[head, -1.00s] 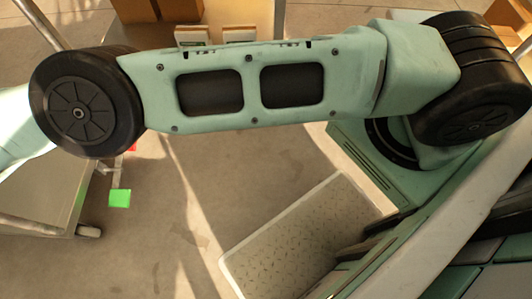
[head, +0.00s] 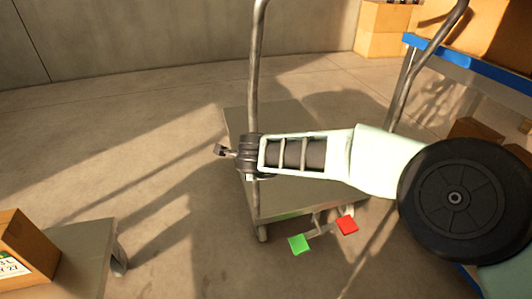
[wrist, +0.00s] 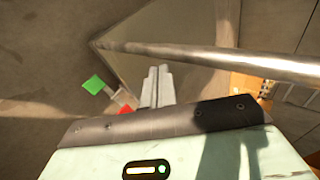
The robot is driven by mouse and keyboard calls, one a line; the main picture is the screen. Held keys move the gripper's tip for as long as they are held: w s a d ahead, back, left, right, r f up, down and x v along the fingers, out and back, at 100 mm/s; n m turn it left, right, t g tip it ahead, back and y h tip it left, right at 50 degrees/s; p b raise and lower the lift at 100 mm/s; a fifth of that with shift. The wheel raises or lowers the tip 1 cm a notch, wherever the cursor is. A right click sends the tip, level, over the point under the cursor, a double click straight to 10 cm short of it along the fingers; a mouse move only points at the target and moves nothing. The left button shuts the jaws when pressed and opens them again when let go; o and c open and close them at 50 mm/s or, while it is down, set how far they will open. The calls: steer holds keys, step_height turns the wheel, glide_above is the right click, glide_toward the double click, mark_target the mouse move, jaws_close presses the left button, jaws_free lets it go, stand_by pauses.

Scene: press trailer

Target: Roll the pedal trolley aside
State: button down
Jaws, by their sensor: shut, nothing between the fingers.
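The pedal trolley has a flat grey deck (head: 236,122) and a tall bent-tube handle (head: 256,70). A green pedal (head: 299,244) and a red pedal (head: 347,224) stick out at its near edge. My gripper (head: 219,150) is shut and empty by the handle's left upright, with my wrist over that upright in the head view. In the wrist view my fingers (wrist: 158,72) lie together just below the handle tube (wrist: 215,59); I cannot tell whether they touch it. The green pedal (wrist: 94,85) and partly hidden red pedal (wrist: 126,109) show to their left.
A low platform (head: 85,243) carrying a cardboard box (head: 22,248) stands at the lower left. A blue-edged table (head: 470,58) and a box stack (head: 384,28) are at the upper right. Floor left of the trolley (head: 130,140) is open up to the grey wall (head: 150,40).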

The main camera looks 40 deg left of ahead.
steer(key=p+v, duration=0.1)
steer(key=v, duration=1.2)
steer(key=s+d+r+n+g+y, duration=0.3)
steer(key=d+r+n, duration=0.7)
steer(key=d, duration=0.2)
steer(key=s+d+f+n+g+h, duration=0.1)
steer(key=s+d+n+h, duration=0.2)
steer(key=d, duration=0.9)
steer(key=s+d+n+g+h, duration=0.2)
steer(key=s+d+h, duration=0.15)
steer(key=d, duration=0.75)
steer(key=s+d+f+n+g+h, duration=0.15)
steer(key=s+d, duration=0.25)
steer(key=d, duration=0.8)
step_height(320, 180, up, 22)
steer(key=p, duration=2.2)
steer(key=shift+s+d+f+t+h, duration=0.15)
steer(key=shift+d+t+h, duration=0.15)
steer(key=shift+t+h, duration=0.1)
steer(key=shift+f+n, duration=0.1)
steer(key=shift+n, duration=0.15)
